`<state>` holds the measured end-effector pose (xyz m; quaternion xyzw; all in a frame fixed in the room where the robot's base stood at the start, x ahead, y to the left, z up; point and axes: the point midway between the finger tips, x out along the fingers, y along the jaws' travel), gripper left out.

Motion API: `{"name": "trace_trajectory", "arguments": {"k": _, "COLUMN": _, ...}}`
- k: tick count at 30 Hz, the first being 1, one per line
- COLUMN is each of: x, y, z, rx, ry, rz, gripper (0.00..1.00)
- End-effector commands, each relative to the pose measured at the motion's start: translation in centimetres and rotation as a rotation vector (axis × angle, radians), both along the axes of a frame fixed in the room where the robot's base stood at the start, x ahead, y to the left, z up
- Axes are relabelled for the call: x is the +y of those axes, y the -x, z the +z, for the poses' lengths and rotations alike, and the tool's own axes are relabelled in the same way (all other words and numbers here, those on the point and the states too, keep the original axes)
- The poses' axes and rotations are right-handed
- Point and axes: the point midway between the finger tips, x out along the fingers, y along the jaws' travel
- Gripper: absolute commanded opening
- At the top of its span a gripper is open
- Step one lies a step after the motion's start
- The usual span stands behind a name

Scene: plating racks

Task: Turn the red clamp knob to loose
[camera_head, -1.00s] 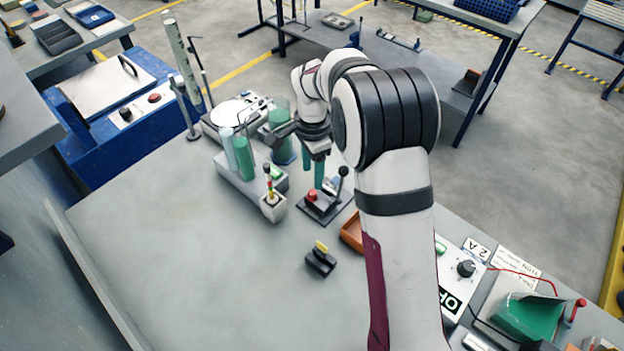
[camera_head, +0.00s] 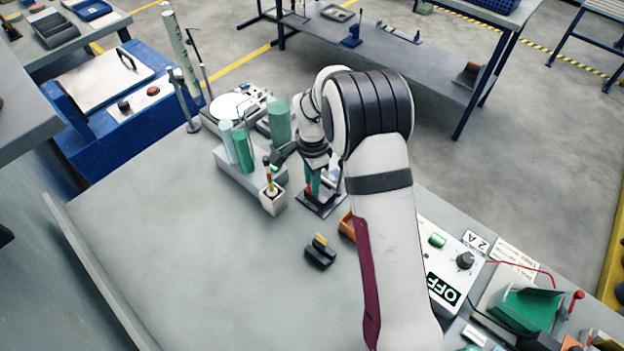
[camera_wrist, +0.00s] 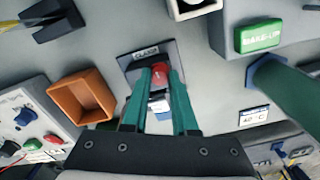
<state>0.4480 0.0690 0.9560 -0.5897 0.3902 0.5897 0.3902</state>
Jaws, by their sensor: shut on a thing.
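The red clamp knob (camera_wrist: 160,74) sits on a dark plate labelled CLAMP (camera_wrist: 136,58) in the wrist view. My gripper (camera_wrist: 158,76) has its two green fingers closed around the knob, one on each side. In the head view my gripper (camera_head: 312,182) reaches down onto the dark clamp plate (camera_head: 324,205), and the knob is mostly hidden by the fingers. The knob's turn position cannot be read here. A light-coloured part with a blue edge shows between the fingers, below the knob.
An orange tray (camera_wrist: 82,97) lies left of the clamp in the wrist view. A green cylinder (camera_wrist: 288,90) stands to the right. In the head view a white holder (camera_head: 273,201) stands close by, and a black block with a yellow top (camera_head: 320,252) sits in front.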

Motion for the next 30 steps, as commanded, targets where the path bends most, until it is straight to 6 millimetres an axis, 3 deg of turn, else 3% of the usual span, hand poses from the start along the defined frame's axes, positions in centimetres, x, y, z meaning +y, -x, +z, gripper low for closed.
{"name": "trace_trajectory", "arguments": {"k": 14, "x": 0.00, "y": -0.01, "z": 0.04, "rx": 0.000, "ry": 0.000, "rz": 0.057, "gripper": 0.00}}
{"name": "trace_trajectory", "arguments": {"k": 30, "x": 0.01, "y": -0.02, "z": 0.06, "rx": 0.000, "ry": 0.000, "rz": 0.447, "gripper": 0.00}}
